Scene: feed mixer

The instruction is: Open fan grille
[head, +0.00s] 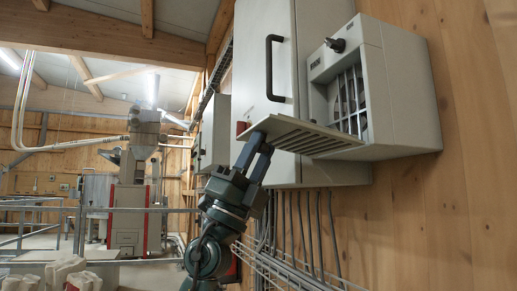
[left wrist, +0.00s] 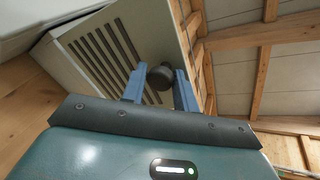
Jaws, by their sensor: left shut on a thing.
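The fan grille (head: 300,136) is a pale slotted panel on the front of a light grey fan box (head: 405,85). It is swung down and stands out nearly level from the box, baring the barred opening (head: 350,100). My left gripper (head: 257,146) is at the grille's outer left end, from below. In the left wrist view the grille's slotted face (left wrist: 92,55) is at upper left, and the blue fingers of my left gripper (left wrist: 160,85) are shut on a dark round knob (left wrist: 158,76) at its edge. My right gripper is not in view.
A grey cabinet (head: 265,60) with a black handle (head: 272,68) is left of the fan box on the wooden wall (head: 460,190). A black rotary knob (head: 336,45) sticks out above the opening. Cables (head: 300,225) hang below. A railing and machine (head: 130,215) stand farther back.

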